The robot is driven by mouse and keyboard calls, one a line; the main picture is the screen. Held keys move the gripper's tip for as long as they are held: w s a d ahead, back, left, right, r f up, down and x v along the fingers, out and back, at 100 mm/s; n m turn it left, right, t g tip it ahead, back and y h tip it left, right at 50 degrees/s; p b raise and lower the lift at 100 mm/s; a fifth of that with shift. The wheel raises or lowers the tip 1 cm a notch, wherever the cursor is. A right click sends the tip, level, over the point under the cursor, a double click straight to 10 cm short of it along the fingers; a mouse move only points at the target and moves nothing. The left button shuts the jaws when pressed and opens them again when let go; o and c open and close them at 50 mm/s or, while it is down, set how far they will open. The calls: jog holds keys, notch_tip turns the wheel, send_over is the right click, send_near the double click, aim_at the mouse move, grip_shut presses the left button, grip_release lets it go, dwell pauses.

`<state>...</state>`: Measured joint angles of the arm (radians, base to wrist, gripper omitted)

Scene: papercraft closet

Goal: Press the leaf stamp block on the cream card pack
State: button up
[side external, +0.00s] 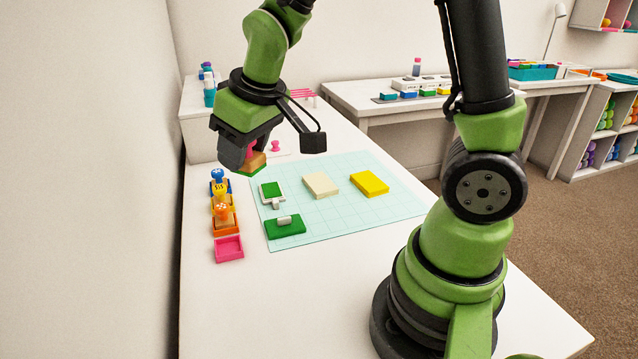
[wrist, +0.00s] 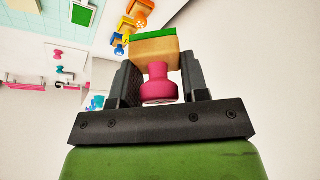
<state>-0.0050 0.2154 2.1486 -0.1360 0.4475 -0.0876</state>
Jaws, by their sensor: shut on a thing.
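My gripper (side external: 246,156) is shut on the pink knob of a wooden stamp block (side external: 255,163) with a green underside. It holds the block in the air, to the upper left of the gridded mat. In the wrist view the stamp block (wrist: 155,50) sits beyond the fingers, with its pink knob between them; any leaf design is hidden. The cream card pack (side external: 320,185) lies flat on the mat, right of and below the held block, with nothing on it.
On the mat (side external: 330,217) are an open green ink pad (side external: 271,189), a green lid (side external: 285,227) and a yellow card pack (side external: 369,184). Blue, yellow and orange stamps (side external: 221,208) stand in a row at left, with an empty pink tray (side external: 229,248) in front. The wall is close at left.

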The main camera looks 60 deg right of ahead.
jog(key=w+d+f+m+h, duration=0.1)
jog(key=w+d+f+m, duration=0.15)
jog(key=d, duration=0.45)
jog(key=m+g+h, duration=0.1)
jog(key=m+h, duration=0.1)
jog(key=m, duration=0.3)
send_over(321, 183)
jog(key=f, duration=1)
jog(key=shift+s+a+f, duration=0.3)
jog(key=shift+s+a, duration=0.05)
jog(key=shift+f, duration=0.1)
jog(key=shift+f, duration=2.2)
jog(key=shift+a+f, duration=0.1)
jog(key=shift+f, duration=0.75)
